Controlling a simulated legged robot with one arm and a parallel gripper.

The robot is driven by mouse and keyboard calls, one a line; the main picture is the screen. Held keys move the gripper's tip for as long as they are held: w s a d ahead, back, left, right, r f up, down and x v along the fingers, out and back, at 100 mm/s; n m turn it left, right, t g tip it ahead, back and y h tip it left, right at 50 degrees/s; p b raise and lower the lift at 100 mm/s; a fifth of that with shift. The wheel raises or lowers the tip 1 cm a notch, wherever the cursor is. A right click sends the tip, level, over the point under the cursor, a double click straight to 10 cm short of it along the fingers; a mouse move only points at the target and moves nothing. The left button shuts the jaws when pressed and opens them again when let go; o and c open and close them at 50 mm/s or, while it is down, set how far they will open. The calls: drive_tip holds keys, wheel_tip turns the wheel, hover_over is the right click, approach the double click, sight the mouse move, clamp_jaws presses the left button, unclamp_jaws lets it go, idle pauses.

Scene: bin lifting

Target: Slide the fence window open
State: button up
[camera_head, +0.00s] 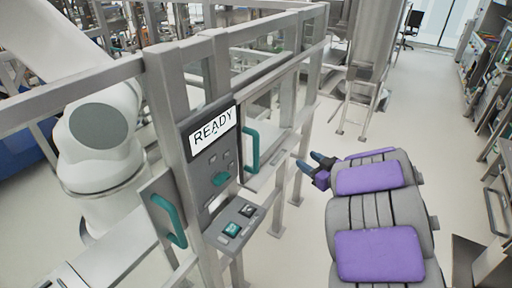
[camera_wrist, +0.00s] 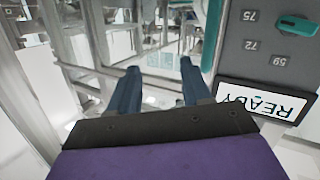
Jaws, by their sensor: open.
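The metal fence (camera_head: 305,85) runs from the left foreground to the back. A teal upright handle (camera_head: 252,149) is on the fence just right of the grey control panel (camera_head: 212,150), at a framed opening. I cannot make out the window pane clearly. A second teal handle (camera_head: 168,221) is on a grey plate left of the panel. My gripper (camera_head: 309,160) is open and empty, right of the first handle and apart from it. In the wrist view my two dark blue fingers (camera_wrist: 159,66) are spread, facing the fence, and a teal strip (camera_wrist: 212,20) shows beyond them.
The panel has a READY display (camera_head: 213,131) and a lower button box (camera_head: 235,226) that juts out. A white robot arm (camera_head: 100,150) stands behind the fence. Fence posts and feet stand near my arm. The pale floor (camera_head: 400,110) at the right is mostly clear.

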sight(256, 147)
drive_tip(key=s+a+n+g+y, duration=0.1)
drive_tip(key=s+a+y, duration=0.2)
drive_tip(key=a+y, duration=0.15)
drive_tip(key=shift+y, duration=0.25)
drive_tip(key=x, duration=0.5)
drive_tip(key=b+x, duration=0.1)
drive_tip(key=x, duration=0.5)
drive_tip(key=f+b+x, duration=0.1)
drive_tip(key=x, duration=0.5)
drive_tip(key=shift+w+a, duration=0.1)
clamp_jaws()
